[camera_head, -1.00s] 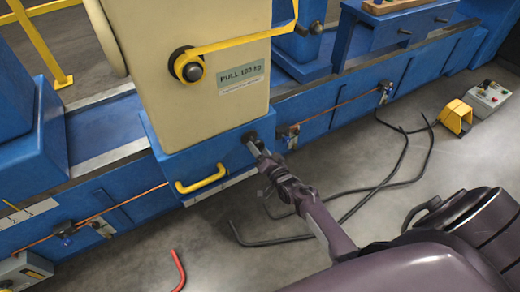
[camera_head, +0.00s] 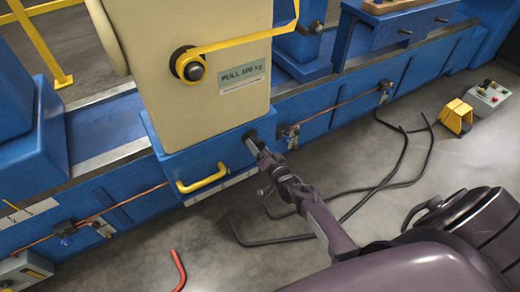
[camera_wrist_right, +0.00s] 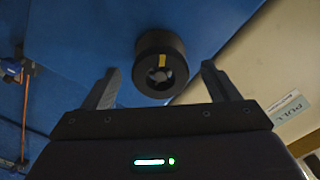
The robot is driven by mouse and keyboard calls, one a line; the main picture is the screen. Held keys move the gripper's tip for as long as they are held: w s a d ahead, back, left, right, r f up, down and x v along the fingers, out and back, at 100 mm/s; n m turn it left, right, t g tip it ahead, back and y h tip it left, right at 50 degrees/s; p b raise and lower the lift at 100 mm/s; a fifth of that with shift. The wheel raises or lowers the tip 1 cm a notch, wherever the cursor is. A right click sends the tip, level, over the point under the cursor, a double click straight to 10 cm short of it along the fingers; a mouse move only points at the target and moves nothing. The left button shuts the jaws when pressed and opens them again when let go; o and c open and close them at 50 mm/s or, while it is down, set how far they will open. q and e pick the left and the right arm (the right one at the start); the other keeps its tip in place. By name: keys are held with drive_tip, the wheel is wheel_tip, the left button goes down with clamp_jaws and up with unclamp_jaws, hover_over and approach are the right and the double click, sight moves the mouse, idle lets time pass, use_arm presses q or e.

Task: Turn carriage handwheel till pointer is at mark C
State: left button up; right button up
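The carriage is a tall cream housing (camera_head: 215,120) on a blue base (camera_head: 200,158) with a yellow handle (camera_head: 202,180). A small black round handwheel hub (camera_wrist_right: 160,62) with a yellow line on its face shows in the right wrist view, on a blue surface. My right gripper (camera_head: 256,147) is at the right end of the blue base, mostly hiding the hub there. In the right wrist view its two fingers (camera_wrist_right: 160,70) are open, one on each side of the hub, with visible gaps. A pale strip shows under the carriage; no pointer or letter C is readable. My left gripper is out of view.
A blue bed (camera_head: 335,125) with a copper-coloured line runs behind. Black cables (camera_head: 385,175), a yellow pedal (camera_head: 455,117) and a control box (camera_head: 487,97) are on the floor at right. A red bent bar (camera_head: 178,268) lies at the front. A white scale strip (camera_head: 28,212) is at left.

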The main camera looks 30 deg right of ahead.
sight(259, 148)
drive_tip(key=shift+s+r+p, duration=0.15)
drive_tip(key=shift+s+p, duration=0.85)
drive_tip(key=shift+s, duration=0.4)
drive_tip(key=shift+s+d, duration=0.1)
drive_tip(key=shift+s, duration=0.3)
drive_tip(key=n, duration=0.2)
drive_tip(key=shift+n, duration=0.3)
drive_tip(key=n, duration=0.4)
drive_tip(key=shift+n, duration=0.4)
drive_tip(key=n, duration=0.4)
drive_tip(key=shift+n+b, duration=0.3)
drive_tip(key=shift+b, duration=0.1)
drive_tip(key=n, duration=0.4)
